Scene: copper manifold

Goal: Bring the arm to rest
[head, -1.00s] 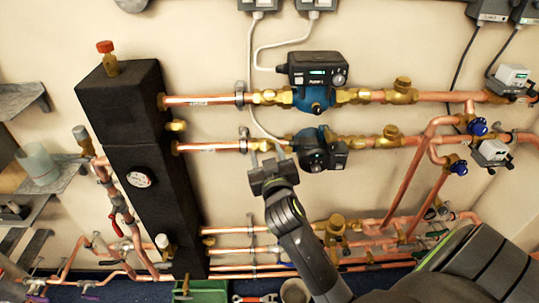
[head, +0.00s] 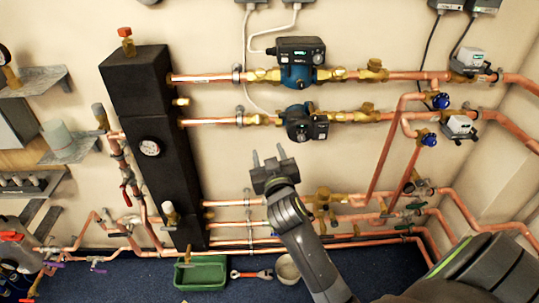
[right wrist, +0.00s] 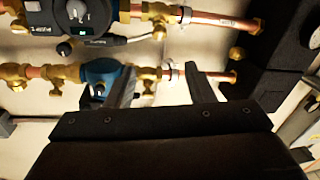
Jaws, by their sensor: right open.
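My right gripper (head: 268,158) is open and empty in the head view. It is in front of the wall, below the lower pump (head: 305,122) and above the lower copper pipes (head: 240,228). In the right wrist view its two dark fingers (right wrist: 163,88) stand apart with nothing between them. Behind them are brass fittings and a blue pump body (right wrist: 100,75). My left gripper is not in view.
A tall black insulated column (head: 152,150) with a gauge stands left of the gripper. An upper pump (head: 298,62) sits above. On the blue floor are a green tray (head: 201,285), a wrench (head: 252,274) and a bucket (head: 287,268). Shelves (head: 30,85) are at the left.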

